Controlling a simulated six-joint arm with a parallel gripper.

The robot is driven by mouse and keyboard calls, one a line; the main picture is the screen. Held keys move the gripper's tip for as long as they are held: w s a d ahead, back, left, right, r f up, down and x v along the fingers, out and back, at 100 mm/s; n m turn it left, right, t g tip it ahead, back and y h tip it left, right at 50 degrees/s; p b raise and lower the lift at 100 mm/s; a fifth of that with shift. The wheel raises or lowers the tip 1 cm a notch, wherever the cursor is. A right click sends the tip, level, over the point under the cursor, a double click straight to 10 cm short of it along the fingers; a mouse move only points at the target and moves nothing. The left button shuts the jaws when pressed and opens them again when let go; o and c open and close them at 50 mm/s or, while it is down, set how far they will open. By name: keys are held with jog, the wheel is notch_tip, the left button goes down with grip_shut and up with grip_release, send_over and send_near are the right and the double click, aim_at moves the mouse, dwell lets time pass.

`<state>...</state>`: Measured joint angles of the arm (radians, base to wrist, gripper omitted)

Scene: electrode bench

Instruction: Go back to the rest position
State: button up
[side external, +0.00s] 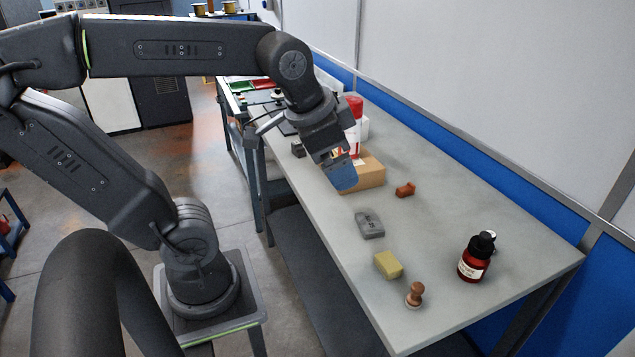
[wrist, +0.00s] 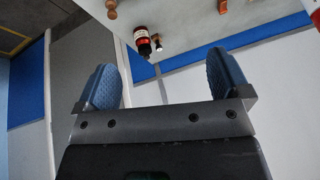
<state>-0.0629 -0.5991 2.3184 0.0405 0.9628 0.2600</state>
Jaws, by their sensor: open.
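My gripper (side external: 342,176) hangs above the bench, tilted down, near a cardboard box. In the wrist view my gripper (wrist: 168,88) shows two blue ridged fingers spread wide apart with nothing between them. The side view shows only one blue finger clearly; the other is hidden. The fingers overlap the box (side external: 371,173) in the picture, and I cannot tell the exact gap between them.
The grey bench (side external: 440,250) carries a grey block (side external: 369,224), a yellow block (side external: 388,265), a wooden knob-shaped piece (side external: 415,294), a small orange-brown piece (side external: 405,190) and a dark red bottle (side external: 476,257). A red-capped container (side external: 354,107) stands behind the gripper. A wall runs along the bench's right side.

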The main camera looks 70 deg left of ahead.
jog(key=s+f, duration=0.1)
jog(key=s+d+f+n, duration=0.2)
jog(key=s, duration=0.1)
jog(key=shift+f+h, duration=0.15)
jog(key=shift+h, duration=0.25)
